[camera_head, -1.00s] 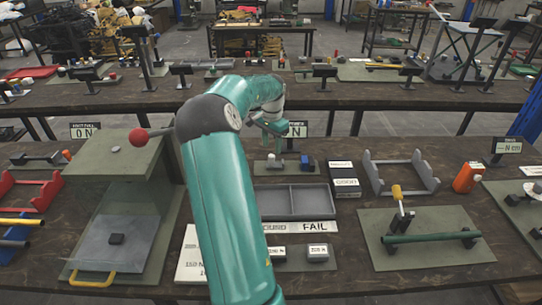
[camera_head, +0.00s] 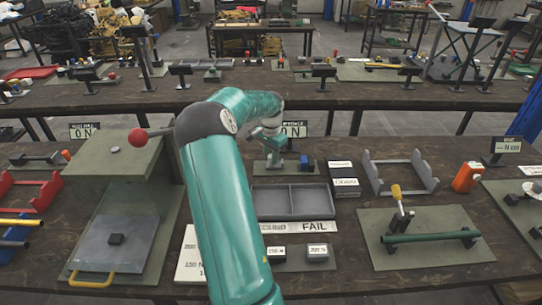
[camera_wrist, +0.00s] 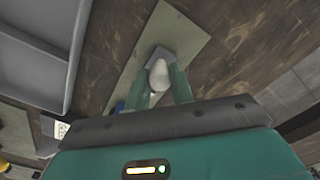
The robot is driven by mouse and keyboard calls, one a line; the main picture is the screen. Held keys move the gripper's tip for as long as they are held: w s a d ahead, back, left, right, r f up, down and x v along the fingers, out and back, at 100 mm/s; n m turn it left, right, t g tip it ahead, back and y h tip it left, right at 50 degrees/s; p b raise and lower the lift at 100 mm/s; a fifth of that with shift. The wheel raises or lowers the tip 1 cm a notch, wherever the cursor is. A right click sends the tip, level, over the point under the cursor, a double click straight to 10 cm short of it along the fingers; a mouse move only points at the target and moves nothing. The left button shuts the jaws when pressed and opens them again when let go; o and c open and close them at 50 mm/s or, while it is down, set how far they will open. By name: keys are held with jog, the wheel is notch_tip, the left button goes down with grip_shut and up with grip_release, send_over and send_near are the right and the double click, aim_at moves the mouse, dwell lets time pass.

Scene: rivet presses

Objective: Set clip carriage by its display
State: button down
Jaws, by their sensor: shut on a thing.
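My gripper (camera_head: 273,162) is down at the small fixture behind the grey tray, in the middle of the near bench. In the wrist view my gripper (camera_wrist: 163,90) has its green fingers on both sides of a pale rounded knob (camera_wrist: 158,76), shut on it. The knob sits at a grey block (camera_wrist: 166,56) on a green base plate (camera_wrist: 178,28); I take this as the clip carriage. A blue block (camera_head: 307,162) stands at the fixture's right end. The display (camera_head: 293,129) behind it seems to read 0 N, its left part hidden by my arm.
A two-part grey tray (camera_head: 292,202) lies in front of the fixture, with a FAIL label (camera_head: 318,227) before it. A green press with a red-ball lever (camera_head: 138,137) stands left. A grey cradle (camera_head: 402,178) and an orange bottle (camera_head: 466,177) are to the right.

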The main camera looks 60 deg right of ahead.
aim_at(277, 165)
jog(key=shift+s+d, duration=0.3)
jog(key=shift+s, duration=0.25)
jog(key=shift+s+d, duration=0.25)
jog(key=shift+s, duration=0.25)
jog(key=shift+w, duration=0.15)
jog(key=c, duration=1.2)
grip_release()
jog(key=shift+r, duration=0.1)
notch_tip(277, 165, up, 14)
jog(key=shift+f, duration=0.2)
